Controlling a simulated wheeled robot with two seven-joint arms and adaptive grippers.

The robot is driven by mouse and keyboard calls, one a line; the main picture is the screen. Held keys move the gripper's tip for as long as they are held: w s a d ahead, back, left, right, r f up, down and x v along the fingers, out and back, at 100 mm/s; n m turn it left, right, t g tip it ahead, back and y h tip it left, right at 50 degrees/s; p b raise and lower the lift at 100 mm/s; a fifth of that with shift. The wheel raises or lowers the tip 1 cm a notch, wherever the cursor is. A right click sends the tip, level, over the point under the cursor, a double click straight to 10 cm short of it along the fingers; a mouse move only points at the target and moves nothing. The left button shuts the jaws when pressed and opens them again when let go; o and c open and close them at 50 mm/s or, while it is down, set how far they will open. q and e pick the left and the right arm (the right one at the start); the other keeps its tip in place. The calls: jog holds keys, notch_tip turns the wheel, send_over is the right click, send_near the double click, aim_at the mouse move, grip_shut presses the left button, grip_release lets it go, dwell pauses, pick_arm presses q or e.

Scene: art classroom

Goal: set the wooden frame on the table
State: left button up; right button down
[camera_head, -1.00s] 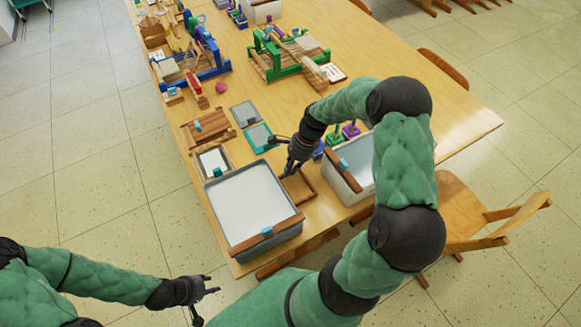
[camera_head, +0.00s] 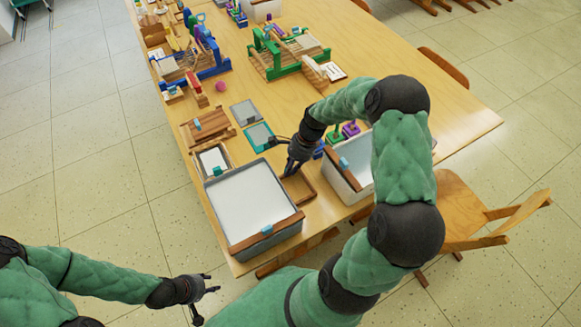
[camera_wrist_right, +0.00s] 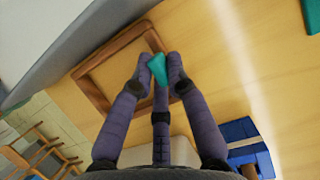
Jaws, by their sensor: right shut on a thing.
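The wooden frame (camera_head: 309,189) is a thin brown rectangle between the two grey tubs in the head view. My right gripper (camera_head: 292,168) is over its far side and hides part of it. I cannot tell whether the frame touches the table (camera_head: 285,110). My left gripper (camera_head: 207,292) is empty, fingers spread, off the table's near left edge.
A large grey tub (camera_head: 275,243) stands left of the frame and another tub (camera_head: 345,183) stands right, both close. A small framed screen (camera_head: 213,161) and two flat panels (camera_head: 258,136) lie behind. Blue and green looms stand further back.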

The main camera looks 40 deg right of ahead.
dwell(0.4)
jog(key=c, duration=1.1)
grip_release()
jog(key=shift+c, duration=0.2)
jog(key=v, duration=1.2)
jog(key=shift+a, duration=0.1)
